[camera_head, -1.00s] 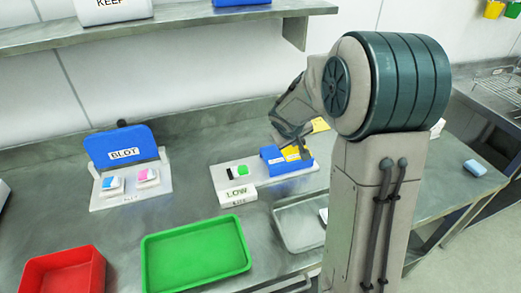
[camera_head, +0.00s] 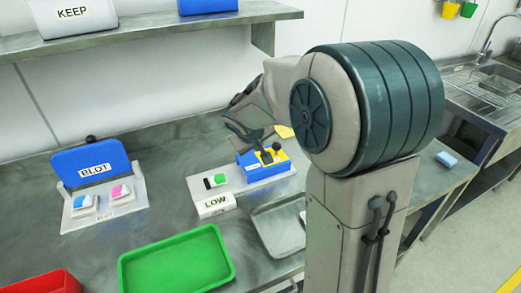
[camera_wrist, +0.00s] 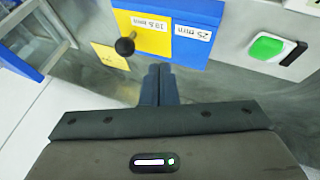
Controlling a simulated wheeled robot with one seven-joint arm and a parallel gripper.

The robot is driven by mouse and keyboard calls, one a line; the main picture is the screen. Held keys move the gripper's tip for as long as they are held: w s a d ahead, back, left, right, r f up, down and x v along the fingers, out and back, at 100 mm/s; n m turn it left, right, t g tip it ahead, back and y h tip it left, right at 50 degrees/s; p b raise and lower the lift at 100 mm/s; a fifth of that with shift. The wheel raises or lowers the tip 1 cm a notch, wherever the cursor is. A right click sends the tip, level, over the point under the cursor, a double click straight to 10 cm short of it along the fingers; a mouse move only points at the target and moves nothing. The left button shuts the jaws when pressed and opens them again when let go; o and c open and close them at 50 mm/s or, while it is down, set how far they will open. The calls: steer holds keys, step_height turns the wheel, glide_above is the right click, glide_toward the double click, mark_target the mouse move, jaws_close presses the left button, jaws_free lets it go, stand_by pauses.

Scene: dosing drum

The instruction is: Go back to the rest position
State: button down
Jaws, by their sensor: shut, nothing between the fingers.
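My gripper (camera_head: 257,141) is above the blue and yellow box with a black knob (camera_head: 276,151), on the plate labelled LOW. In the wrist view my gripper (camera_wrist: 159,70) has its two fingers together with nothing between them. The same box (camera_wrist: 185,30) is beyond the fingertips there, its labels reading "25 mm" and what looks like "12.5 mm". The black knob (camera_wrist: 125,46) is left of the fingertips and apart from them. My arm hides part of the table behind it.
The BLOT unit (camera_head: 93,168) with a blue lid is at left. A green tray (camera_head: 177,263), a red tray (camera_head: 40,284) and a grey metal tray (camera_head: 278,229) are in front. A shelf (camera_head: 150,32) with a KEEP box (camera_head: 72,16) is above. A sink is at right.

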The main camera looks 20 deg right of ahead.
steer(key=v, duration=0.7)
steer(key=s+f+m+g+y, duration=0.3)
steer(key=s, duration=1.9)
steer(key=shift+s+a+f+y, duration=0.2)
steer(key=shift+s+f+y, duration=0.05)
steer(key=shift+s+y, duration=0.05)
